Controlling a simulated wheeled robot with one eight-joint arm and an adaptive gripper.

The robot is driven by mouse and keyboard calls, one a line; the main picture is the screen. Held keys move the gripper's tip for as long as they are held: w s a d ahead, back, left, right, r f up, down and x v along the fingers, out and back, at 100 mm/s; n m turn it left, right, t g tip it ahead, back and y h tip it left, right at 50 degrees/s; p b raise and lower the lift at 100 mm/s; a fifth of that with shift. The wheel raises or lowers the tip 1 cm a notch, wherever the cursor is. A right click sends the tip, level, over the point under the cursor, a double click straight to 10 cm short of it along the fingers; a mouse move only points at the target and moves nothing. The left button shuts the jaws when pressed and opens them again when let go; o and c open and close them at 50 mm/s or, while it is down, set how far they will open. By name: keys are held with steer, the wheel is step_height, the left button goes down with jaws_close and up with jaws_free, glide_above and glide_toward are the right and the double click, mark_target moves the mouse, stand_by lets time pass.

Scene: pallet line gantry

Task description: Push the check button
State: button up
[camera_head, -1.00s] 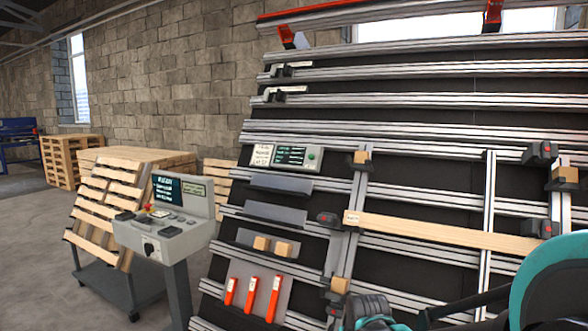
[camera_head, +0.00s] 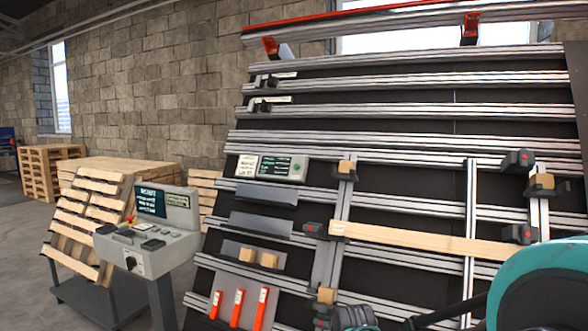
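A small grey panel (camera_head: 252,176) with a dark screen and a white label is fixed to the slanted rack. A round green button (camera_head: 297,168) sits at the panel's right end; its lettering is too small to read, so I cannot tell whether it is the check button. The dark and teal end of my arm, with my gripper (camera_head: 340,318), shows at the bottom edge, below and right of the panel and well apart from it. Its fingers cannot be made out. My teal arm fills the lower right corner.
A grey console (camera_head: 150,250) with a screen, a red knob and several buttons stands left of the rack. Wooden pallets (camera_head: 85,225) lean on a cart behind it. A long wooden board (camera_head: 420,238), clamps, blocks and red-orange pieces (camera_head: 238,308) are on the rack. Floor at far left is clear.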

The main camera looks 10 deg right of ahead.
stand_by(0.3)
jaws_close()
stand_by(1.3)
